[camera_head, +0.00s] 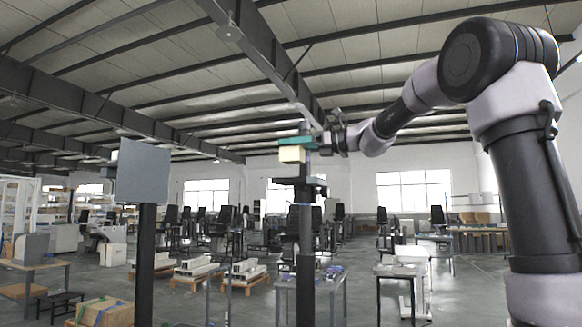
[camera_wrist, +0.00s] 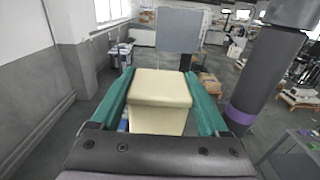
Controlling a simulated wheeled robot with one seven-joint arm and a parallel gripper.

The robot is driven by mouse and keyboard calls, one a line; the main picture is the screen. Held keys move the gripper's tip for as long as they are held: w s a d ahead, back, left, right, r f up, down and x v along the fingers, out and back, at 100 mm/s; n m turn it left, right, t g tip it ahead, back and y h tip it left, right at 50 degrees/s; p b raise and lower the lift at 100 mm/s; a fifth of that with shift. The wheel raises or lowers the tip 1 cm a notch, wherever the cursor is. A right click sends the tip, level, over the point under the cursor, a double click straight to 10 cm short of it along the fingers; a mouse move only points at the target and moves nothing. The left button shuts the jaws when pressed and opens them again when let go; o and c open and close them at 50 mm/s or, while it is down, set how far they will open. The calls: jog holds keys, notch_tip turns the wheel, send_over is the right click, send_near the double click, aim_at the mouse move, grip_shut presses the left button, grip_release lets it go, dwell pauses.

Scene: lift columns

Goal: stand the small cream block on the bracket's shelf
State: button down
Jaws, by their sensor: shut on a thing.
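The small cream block (camera_head: 291,154) is held in my gripper (camera_head: 296,142), between its teal fingers, high above the floor. In the wrist view the cream block (camera_wrist: 160,100) fills the space between the two teal fingers of my gripper (camera_wrist: 160,90). A dark column (camera_head: 305,240) stands below and behind the block in the head view. A dark bracket-like part (camera_head: 312,184) sits on it, lower than the block with a gap between. I cannot make out its shelf clearly.
A second dark column (camera_head: 146,255) with a grey panel (camera_head: 143,172) stands at the left. A thick dark column with a purple band (camera_wrist: 262,75) rises close on the right in the wrist view. Tables, chairs and pallets fill the hall floor behind.

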aim_at(303, 161)
jog(key=shift+f, duration=2.4)
jog(key=shift+f, duration=0.1)
grip_release()
jog(key=shift+f, duration=0.1)
